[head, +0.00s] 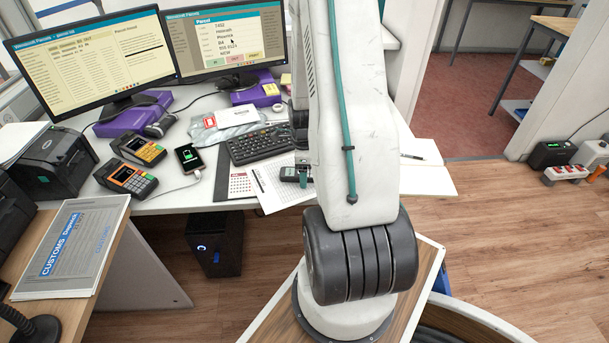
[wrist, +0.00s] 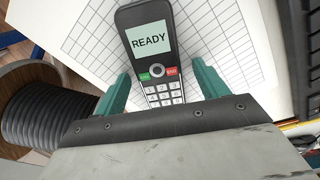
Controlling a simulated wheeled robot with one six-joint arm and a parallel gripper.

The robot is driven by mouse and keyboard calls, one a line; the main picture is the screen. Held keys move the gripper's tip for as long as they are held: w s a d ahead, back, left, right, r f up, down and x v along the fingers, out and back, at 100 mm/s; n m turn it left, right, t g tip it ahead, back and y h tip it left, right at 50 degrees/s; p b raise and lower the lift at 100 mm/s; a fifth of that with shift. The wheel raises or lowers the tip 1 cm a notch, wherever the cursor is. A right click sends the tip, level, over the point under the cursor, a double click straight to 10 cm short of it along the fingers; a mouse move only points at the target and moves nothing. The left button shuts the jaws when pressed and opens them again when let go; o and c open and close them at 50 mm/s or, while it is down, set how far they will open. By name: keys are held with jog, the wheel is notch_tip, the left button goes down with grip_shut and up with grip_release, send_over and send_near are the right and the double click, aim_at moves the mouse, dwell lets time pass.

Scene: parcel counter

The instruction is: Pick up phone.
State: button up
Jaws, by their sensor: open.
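A black keypad phone (wrist: 150,38) lies face up on gridded paper, its screen reading READY. In the wrist view my gripper (wrist: 160,72) is open, with one teal finger on each side of the phone's lower half. In the head view a small dark handset (head: 289,174) shows on the paper beside my arm, which hides much of that spot. A separate smartphone (head: 188,157) with a lit green battery icon lies further left on the desk, a white cable next to it.
A keyboard (head: 262,144) lies just behind the paper (head: 268,196). Card terminals (head: 127,179), a label printer (head: 60,160) and two monitors (head: 85,60) crowd the left and back.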

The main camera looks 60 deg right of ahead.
jog(key=c, duration=1.2)
jog(key=shift+r, duration=0.1)
